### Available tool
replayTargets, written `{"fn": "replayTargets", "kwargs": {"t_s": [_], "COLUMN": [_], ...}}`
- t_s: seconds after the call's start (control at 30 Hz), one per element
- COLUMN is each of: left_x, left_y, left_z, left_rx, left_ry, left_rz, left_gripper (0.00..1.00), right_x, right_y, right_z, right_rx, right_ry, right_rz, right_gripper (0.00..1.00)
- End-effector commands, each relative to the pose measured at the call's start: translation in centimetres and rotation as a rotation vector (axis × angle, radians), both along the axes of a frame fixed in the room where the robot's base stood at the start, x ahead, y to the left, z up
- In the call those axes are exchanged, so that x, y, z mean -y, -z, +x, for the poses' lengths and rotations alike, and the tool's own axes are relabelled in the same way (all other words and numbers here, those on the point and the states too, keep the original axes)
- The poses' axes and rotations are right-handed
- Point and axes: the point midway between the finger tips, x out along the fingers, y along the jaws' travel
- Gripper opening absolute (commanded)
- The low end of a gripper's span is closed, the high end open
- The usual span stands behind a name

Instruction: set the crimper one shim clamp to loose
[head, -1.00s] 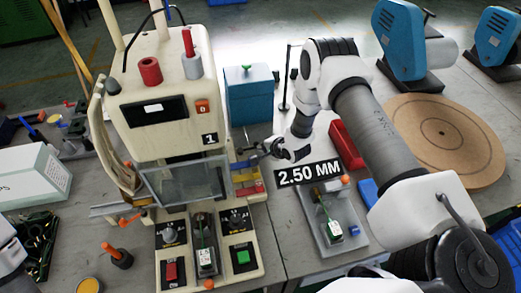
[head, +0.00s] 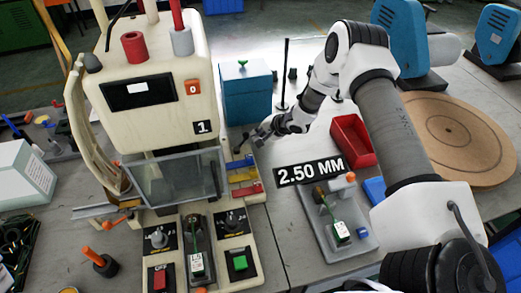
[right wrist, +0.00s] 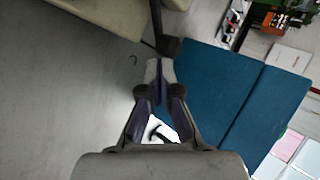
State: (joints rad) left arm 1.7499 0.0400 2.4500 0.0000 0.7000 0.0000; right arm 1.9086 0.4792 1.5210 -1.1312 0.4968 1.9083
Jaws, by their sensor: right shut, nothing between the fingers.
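Crimper one is the cream machine (head: 155,95) marked 1, at the left in the head view. Blue, yellow and red shim bars (head: 243,175) stick out from its right side. A short dark lever (head: 241,143), apparently the shim clamp, stands just above them; its setting is too small to read. My right gripper (head: 261,137) is shut and empty, just right of this lever. In the right wrist view my shut fingers (right wrist: 158,75) point at a dark rod with a black knob (right wrist: 170,46), close by the tips; contact cannot be told. My left gripper is out of view.
A teal box (head: 247,93) stands behind my right gripper. A red tray (head: 353,140), a 2.50 MM sign (head: 309,171) and a grey fixture (head: 338,235) lie to the right. A thin dark stand (head: 284,75) rises near my right wrist. Bench between box and sign is partly clear.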

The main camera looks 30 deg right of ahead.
Motion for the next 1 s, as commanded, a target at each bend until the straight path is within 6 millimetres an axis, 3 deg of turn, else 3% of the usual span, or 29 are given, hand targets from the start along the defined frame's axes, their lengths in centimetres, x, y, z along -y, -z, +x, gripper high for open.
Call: {"fn": "replayTargets", "kwargs": {"t_s": [0.4,1.0], "left_x": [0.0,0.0], "left_y": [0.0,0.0], "left_z": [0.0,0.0], "left_rx": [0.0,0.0], "left_ry": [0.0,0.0], "left_rz": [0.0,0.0], "left_gripper": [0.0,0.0], "right_x": [-0.2,-0.2], "right_y": [0.0,-0.1], "right_z": [1.6,1.7], "right_rx": [0.001,0.001], "right_ry": [0.0,0.001], "right_rz": [0.0,0.001], "right_gripper": [0.0,0.0]}}
